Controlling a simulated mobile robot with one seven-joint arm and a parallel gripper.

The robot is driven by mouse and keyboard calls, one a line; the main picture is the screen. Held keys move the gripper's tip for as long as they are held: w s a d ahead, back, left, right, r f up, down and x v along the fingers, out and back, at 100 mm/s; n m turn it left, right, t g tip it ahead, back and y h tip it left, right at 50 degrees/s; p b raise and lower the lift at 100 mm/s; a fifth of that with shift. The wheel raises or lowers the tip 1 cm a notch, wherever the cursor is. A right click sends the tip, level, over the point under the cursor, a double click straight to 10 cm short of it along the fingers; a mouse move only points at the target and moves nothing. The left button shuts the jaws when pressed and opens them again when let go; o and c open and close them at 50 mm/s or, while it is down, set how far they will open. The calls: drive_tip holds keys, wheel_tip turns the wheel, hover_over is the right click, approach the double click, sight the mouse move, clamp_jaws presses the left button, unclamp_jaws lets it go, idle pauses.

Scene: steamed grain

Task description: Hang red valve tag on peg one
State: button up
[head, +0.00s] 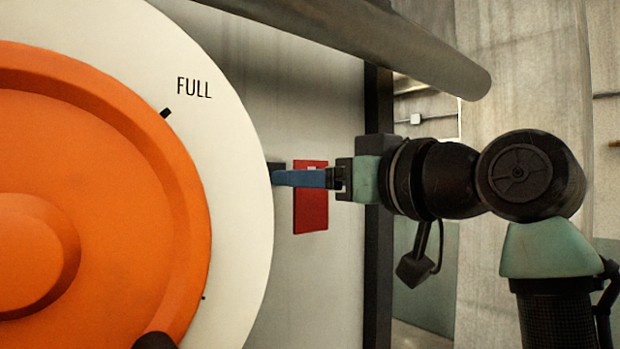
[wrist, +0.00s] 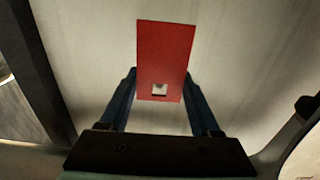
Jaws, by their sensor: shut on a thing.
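The red valve tag (head: 311,212) is a flat red plate in front of the pale panel. In the wrist view the tag (wrist: 165,50) lies between the two blue fingers of my gripper (wrist: 160,76), which close on its side edges. A small light square opening with a grey spot shows near the tag's lower end there. In the head view my gripper (head: 284,178) reaches left across the upper part of the tag. A small dark block (head: 278,169) shows at the fingertips, partly hidden. I cannot tell whether it is a peg or whether the tag is on one.
A large orange and cream dial marked FULL (head: 235,150) fills the left and stands close to my fingertips. A thick grey pipe (head: 400,45) crosses above. A dark upright post (head: 377,260) edges the panel (head: 330,270) behind my wrist.

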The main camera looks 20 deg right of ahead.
drive_tip(key=b+v, duration=0.1)
drive_tip(key=v, duration=0.5)
idle(0.5)
idle(1.2)
